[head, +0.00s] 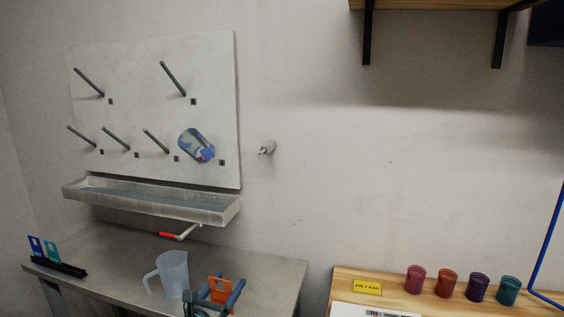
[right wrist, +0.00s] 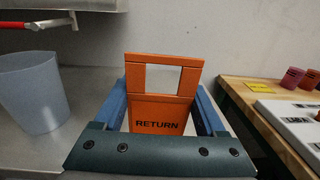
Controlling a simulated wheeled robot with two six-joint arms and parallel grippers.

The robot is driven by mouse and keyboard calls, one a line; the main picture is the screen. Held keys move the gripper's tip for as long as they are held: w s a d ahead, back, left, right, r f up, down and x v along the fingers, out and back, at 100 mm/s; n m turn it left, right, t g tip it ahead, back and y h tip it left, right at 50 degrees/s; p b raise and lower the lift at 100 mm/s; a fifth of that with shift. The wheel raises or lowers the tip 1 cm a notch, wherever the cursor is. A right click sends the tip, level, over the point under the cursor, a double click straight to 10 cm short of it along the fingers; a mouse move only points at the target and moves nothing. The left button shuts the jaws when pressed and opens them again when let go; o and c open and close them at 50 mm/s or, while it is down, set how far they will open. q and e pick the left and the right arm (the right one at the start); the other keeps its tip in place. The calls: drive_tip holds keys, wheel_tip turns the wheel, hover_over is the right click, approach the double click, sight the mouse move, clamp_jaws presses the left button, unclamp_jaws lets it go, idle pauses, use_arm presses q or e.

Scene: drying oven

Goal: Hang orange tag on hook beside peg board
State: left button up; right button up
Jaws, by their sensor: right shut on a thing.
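The orange tag (right wrist: 160,112) reads "RETURN" and has a rectangular opening in its upper part. My right gripper (right wrist: 161,100) is shut on it, with a blue finger on each side. In the head view the tag (head: 220,289) stands upright between the fingers of my right gripper (head: 217,293), low in the picture over the metal table. The small metal hook (head: 267,148) is on the wall to the right of the white peg board (head: 215,70). The hook is above the tag and to its right, well apart from it. My left gripper is not in view.
A clear jug (head: 172,272) stands just left of my right gripper. A metal trough (head: 150,201) and a red-handled tap (head: 180,234) are above the table. Several coloured cups (head: 447,281) stand on the wooden bench at right. The wall around the hook is clear.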

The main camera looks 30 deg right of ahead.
use_arm(q)
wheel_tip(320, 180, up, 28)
drive_tip(key=p, duration=2.8)
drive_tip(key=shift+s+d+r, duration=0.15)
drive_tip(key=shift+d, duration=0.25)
use_arm(e)
drive_tip(key=w+d+r, duration=0.2)
drive_tip(key=d+r, duration=0.2)
drive_tip(key=r, duration=0.5)
drive_tip(key=w+d+r, duration=0.2)
drive_tip(key=d+r, duration=0.2)
drive_tip(key=r, duration=0.6)
drive_tip(key=w+d+r, duration=0.2)
drive_tip(key=d+r, duration=0.2)
drive_tip(key=r, duration=0.5)
drive_tip(key=shift+w+d+r+t, duration=0.15)
drive_tip(key=shift+w+d+t, duration=0.15)
drive_tip(key=shift+w, duration=0.1)
drive_tip(key=shift+w+d, duration=0.1)
drive_tip(key=shift+w, duration=0.05)
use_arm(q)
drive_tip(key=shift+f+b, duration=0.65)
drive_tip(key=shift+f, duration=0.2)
use_arm(e)
drive_tip(key=f+x, duration=0.2)
drive_tip(key=x, duration=0.7)
drive_tip(key=shift+w+d, duration=0.15)
drive_tip(key=shift+w, duration=0.05)
drive_tip(key=o, duration=1.2)
